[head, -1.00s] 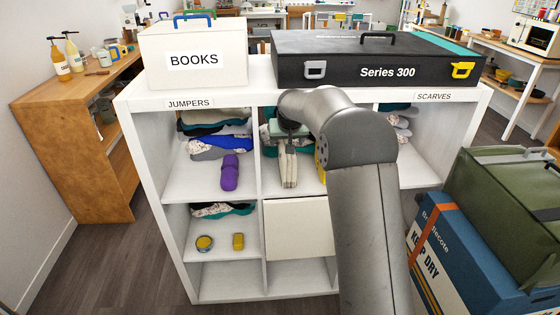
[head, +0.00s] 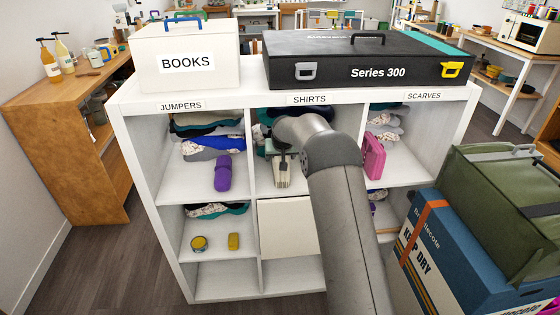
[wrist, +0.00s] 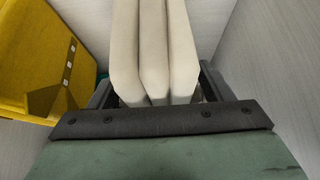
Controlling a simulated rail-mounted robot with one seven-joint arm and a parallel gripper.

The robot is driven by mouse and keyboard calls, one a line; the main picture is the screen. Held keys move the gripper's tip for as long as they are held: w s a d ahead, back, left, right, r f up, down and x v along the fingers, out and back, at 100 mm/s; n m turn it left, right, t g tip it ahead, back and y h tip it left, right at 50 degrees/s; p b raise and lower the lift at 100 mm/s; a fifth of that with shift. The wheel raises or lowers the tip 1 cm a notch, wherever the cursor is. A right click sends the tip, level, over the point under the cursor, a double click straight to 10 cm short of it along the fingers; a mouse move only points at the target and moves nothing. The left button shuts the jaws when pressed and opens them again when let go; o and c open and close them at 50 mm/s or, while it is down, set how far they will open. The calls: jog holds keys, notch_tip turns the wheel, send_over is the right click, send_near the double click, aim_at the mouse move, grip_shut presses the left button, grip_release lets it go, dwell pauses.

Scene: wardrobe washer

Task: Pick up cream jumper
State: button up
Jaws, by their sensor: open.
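The cream jumper (head: 281,174) is folded and stands on edge on the shelf of the middle compartment, under the SHIRTS label. In the wrist view the jumper (wrist: 154,50) shows as several upright cream folds. My gripper (wrist: 157,92) is open, with one dark finger on each side of the folds. Whether the fingers touch the cloth is hard to tell. In the head view my gripper (head: 280,152) is at the jumper's upper part, and my arm hides much of that compartment.
A yellow box-like thing (wrist: 38,55) stands close left of the jumper in the wrist view. A compartment wall (wrist: 270,70) is at right. A cream panel (head: 287,227) is below.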

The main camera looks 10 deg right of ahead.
jog(key=c, duration=1.2)
jog(key=shift+r, duration=0.1)
jog(key=shift+c, duration=0.4)
